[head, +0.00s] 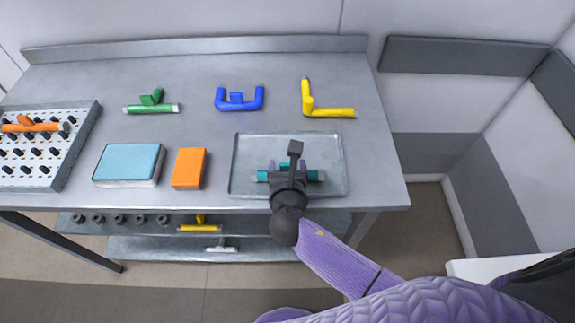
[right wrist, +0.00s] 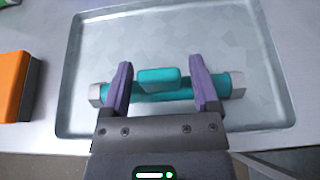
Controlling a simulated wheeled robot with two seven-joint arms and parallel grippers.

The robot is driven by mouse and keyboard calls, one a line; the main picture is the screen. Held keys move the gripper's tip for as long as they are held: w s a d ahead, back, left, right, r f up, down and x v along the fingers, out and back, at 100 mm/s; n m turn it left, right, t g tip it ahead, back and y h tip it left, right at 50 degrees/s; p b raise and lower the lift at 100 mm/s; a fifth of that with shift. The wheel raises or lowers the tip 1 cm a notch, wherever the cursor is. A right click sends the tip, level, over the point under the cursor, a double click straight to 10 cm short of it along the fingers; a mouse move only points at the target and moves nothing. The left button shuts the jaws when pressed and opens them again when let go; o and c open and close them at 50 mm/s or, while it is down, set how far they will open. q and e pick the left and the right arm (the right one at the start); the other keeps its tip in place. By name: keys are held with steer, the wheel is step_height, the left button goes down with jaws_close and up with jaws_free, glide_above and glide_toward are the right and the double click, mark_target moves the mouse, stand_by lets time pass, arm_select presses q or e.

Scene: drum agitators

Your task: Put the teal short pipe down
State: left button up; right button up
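The teal short pipe (head: 316,176) lies in the shallow metal tray at the front right of the table, its length running left to right. In the right wrist view the pipe (right wrist: 157,79) has a raised teal block at its middle and grey ends. My right gripper (head: 287,167) is over the pipe. Its two purple fingers (right wrist: 161,64) stand wide apart, one on each side of the block, with gaps to it. The pipe's ends stick out beyond the fingers. My gripper body hides part of the pipe in the head view. My left gripper is not in view.
The metal tray (head: 240,150) holds nothing else visible. Left of it are an orange box (head: 189,168) and a blue-topped box (head: 130,163). Green (head: 152,103), blue (head: 240,98) and yellow (head: 330,111) pipes lie behind. A pegboard (head: 82,125) stands at far left.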

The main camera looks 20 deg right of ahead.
steer(key=shift+o, duration=0.2)
steer(key=shift+r, duration=0.2)
steer(key=p+v, duration=0.3)
steer(key=v, duration=0.8)
steer(key=s+d+f+m+g+y, duration=0.1)
steer(key=s+d+f+m+g, duration=0.2)
steer(key=f, duration=0.4)
steer(key=s+f+m+g, duration=0.2)
steer(key=s+f+m, duration=0.3)
steer(key=f+m, duration=0.15)
steer(key=s+d+f+m+g+y, duration=0.1)
steer(key=s+d+f+m+g, duration=0.2)
steer(key=f, duration=0.5)
steer(key=s+d+f+m+g, duration=0.1)
steer(key=s+f+m+g, duration=0.1)
steer(key=s+m, duration=0.6)
steer(key=s+d+f+m+g+y, duration=0.1)
steer(key=s+f+m, duration=0.3)
steer(key=s+m, duration=0.4)
steer(key=shift+d+f+m+g, duration=0.35)
steer(key=shift+d+m+g, duration=0.15)
steer(key=shift+d+m, duration=0.3)
steer(key=shift+a, duration=0.1)
